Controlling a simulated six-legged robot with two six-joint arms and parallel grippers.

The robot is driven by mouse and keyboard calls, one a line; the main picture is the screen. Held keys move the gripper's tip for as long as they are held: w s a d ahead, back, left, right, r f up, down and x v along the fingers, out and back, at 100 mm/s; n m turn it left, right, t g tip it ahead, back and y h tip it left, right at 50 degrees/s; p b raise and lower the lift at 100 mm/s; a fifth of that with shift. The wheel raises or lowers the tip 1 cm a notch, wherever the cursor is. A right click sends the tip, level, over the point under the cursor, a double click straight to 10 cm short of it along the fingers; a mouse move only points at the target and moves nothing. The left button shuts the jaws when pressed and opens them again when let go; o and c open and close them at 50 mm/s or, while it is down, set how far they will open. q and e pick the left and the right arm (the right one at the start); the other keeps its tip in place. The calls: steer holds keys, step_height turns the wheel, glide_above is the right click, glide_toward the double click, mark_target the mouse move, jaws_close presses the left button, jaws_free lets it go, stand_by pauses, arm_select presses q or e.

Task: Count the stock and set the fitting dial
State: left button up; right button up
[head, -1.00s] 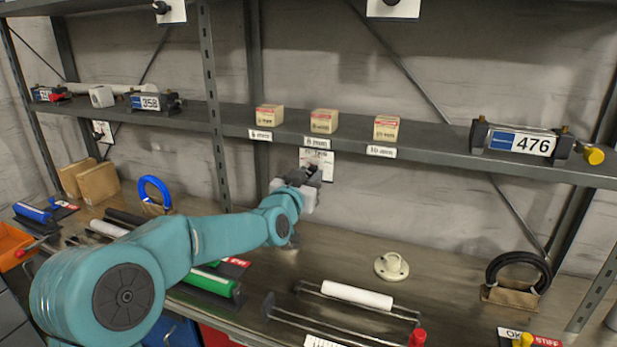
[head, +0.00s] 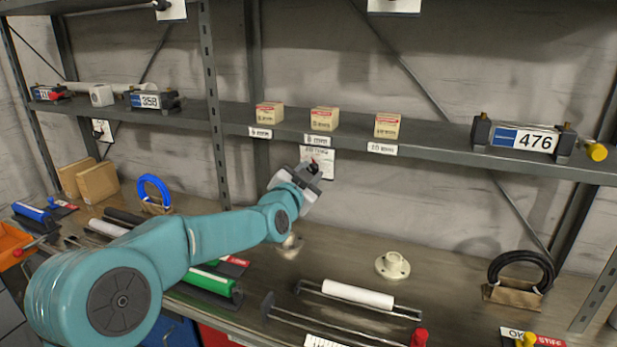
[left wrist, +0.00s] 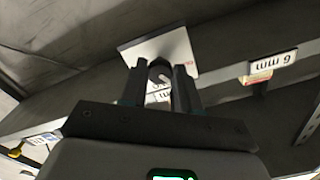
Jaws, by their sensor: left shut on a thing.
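My left gripper (head: 314,167) is at a white dial plate (head: 320,164) on the wall below the middle stock label. In the left wrist view its two fingers (left wrist: 160,80) are shut around a dark knob (left wrist: 159,66) in front of the white plate (left wrist: 172,50). The fingers hide much of the knob, so its pointer setting cannot be read. Three small beige stock boxes stand on the shelf: left (head: 269,113), middle (head: 324,119) and right (head: 388,125). The left label (left wrist: 273,67) reads 6 mm in the left wrist view. My right gripper is not in view.
The grey shelf (head: 440,155) runs above my gripper and carries counters reading 358 (head: 150,101) and 476 (head: 522,139). On the bench are a cream flanged fitting (head: 392,266), a white roller (head: 358,294), a black coil (head: 520,268) and a blue coil (head: 153,187).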

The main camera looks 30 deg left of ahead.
arm_select(q)
steer(key=m, duration=0.4)
steer(key=shift+r+m, duration=0.1)
steer(key=shift+m, duration=0.2)
steer(key=m+p, duration=0.1)
steer(key=m, duration=0.3)
steer(key=shift+m, duration=0.3)
steer(key=m, duration=0.4)
steer(key=shift+r+p, duration=0.1)
steer(key=shift+p, duration=0.25)
steer(key=shift+m+p, duration=0.3)
steer(key=shift+m, duration=2.2)
steer(key=o, duration=1.1)
steer(key=shift+c, duration=0.2)
steer(key=shift+s, duration=0.1)
